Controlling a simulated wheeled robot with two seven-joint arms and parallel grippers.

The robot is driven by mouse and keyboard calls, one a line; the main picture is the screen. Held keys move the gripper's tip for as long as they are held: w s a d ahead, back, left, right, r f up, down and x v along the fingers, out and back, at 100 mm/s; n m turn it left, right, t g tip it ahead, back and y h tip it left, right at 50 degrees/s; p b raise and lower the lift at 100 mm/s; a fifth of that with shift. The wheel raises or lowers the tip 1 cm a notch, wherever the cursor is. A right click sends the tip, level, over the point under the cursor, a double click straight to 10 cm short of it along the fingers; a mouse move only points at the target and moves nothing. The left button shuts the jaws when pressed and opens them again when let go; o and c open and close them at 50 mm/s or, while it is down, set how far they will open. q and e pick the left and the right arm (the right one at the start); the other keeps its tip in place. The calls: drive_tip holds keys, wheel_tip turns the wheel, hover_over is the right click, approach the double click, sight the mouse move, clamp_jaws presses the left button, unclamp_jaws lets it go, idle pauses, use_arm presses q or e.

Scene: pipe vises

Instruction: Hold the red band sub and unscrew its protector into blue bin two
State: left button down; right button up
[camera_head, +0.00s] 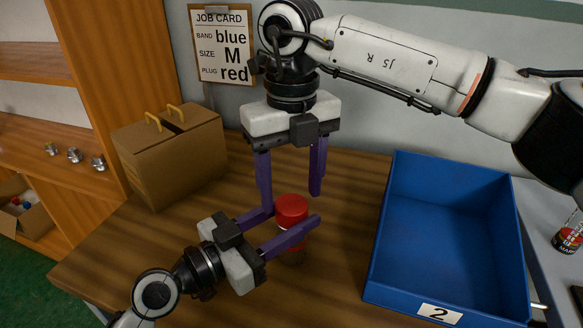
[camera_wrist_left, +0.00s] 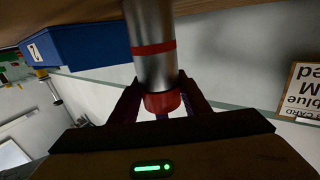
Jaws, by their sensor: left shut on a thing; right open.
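The sub stands upright on the table, with a red protector (camera_head: 291,207) on top. In the left wrist view, which is upside down, its metal body (camera_wrist_left: 151,28), red band (camera_wrist_left: 153,48) and protector (camera_wrist_left: 162,102) show. My left gripper (camera_head: 295,214) comes in low from the front left, shut on the sub with one purple finger on each side. My right gripper (camera_head: 291,198) points down from above, open, its fingers spread wide to either side of the protector. Blue bin two (camera_head: 395,296) stands to the right on the table; it looks empty.
A cardboard box (camera_head: 170,160) with yellow handles stands at the back left. A job card (camera_head: 221,45) hangs on the wall behind. A wooden shelf (camera_head: 50,125) with metal fittings is at the left. Table between sub and bin is clear.

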sight(292, 204)
drive_tip(key=shift+f, duration=1.75)
drive_tip(key=c, duration=1.1)
drive_tip(key=n, duration=0.6)
drive_tip(key=o, duration=1.2)
drive_tip(key=shift+r, duration=0.1)
